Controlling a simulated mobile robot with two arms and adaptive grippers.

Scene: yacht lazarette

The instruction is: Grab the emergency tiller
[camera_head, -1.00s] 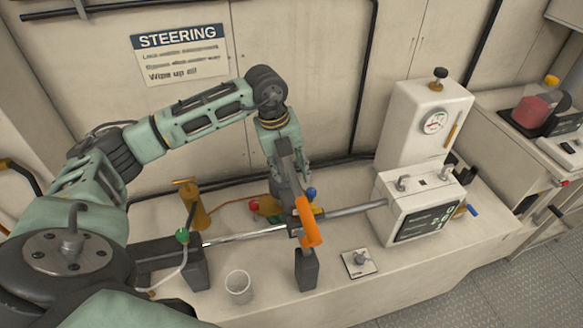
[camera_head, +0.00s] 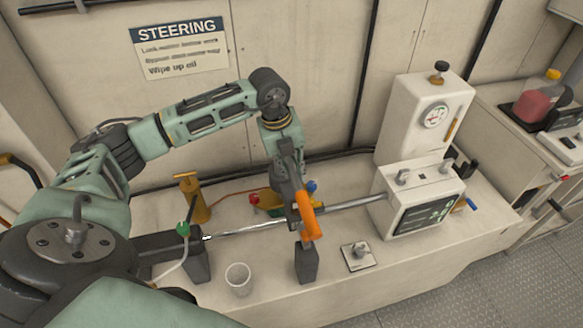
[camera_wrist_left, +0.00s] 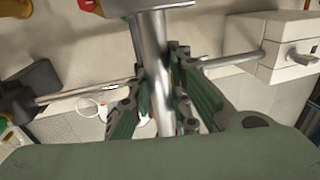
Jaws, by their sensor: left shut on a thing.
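The emergency tiller appears to be the grey metal bar with an orange grip (camera_head: 307,217) in the head view, above the bench at the middle. My left gripper (camera_head: 292,178) reaches down onto its grey part from above and behind. In the left wrist view, the bright metal tube of the tiller (camera_wrist_left: 151,62) runs between the two green-grey fingers of my left gripper (camera_wrist_left: 158,100), which are shut on it. The tiller's lower end is hard to make out. My right gripper is not in view.
A horizontal steel rod (camera_head: 352,207) runs across the bench to a white box with a display (camera_head: 420,205). A dark post (camera_head: 306,264), a cup (camera_head: 238,279) and a small plate with a knob (camera_head: 358,256) stand in front. A yellow pump (camera_head: 192,198) is left.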

